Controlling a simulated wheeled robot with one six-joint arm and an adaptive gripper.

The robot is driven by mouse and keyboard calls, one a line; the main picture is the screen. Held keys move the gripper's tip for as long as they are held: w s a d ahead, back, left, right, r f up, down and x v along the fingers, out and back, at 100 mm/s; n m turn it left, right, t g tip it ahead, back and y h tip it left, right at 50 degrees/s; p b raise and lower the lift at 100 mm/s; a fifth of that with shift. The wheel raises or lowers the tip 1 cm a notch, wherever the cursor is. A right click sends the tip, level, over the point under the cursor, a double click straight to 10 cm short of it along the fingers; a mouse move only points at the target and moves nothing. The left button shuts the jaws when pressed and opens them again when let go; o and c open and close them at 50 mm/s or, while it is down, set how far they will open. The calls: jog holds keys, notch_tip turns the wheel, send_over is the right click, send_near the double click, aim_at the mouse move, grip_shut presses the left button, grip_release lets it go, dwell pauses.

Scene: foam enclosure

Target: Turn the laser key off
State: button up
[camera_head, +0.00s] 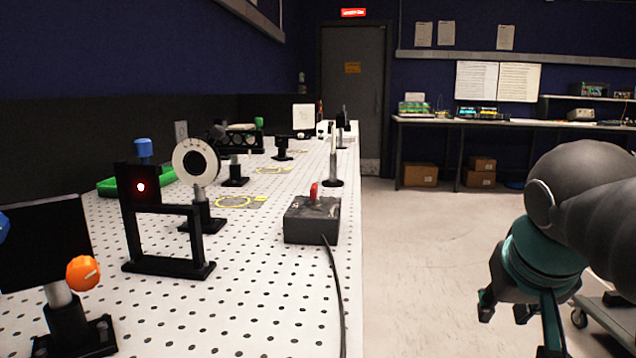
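A dark grey box (311,220) sits near the right edge of the white perforated table. A small red upright piece (313,191), which looks like the laser key, stands on its top. Its exact turned position is too small to tell. A black cable runs from the box toward the front. My gripper (505,309) hangs at the lower right, over the floor beside the table and well apart from the box. Its dark fingertips are spread with nothing visible between them. Part of the gripper is hidden by my arm.
On the table (265,310), a black frame (170,268) with a glowing red spot (141,187), a round white disc mount (196,162) and an orange knob (83,273) stand left of the box. A thin post (333,160) stands behind it.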

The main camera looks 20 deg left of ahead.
jog(key=w+a+r+n, duration=0.1)
jog(key=w+a+r, duration=0.2)
jog(key=a+r, duration=0.95)
jog(key=t+y+p, duration=0.1)
jog(key=t+y, duration=0.1)
send_near(314, 185)
jog(key=x, duration=1)
jog(key=shift+f, duration=0.1)
grip_shut()
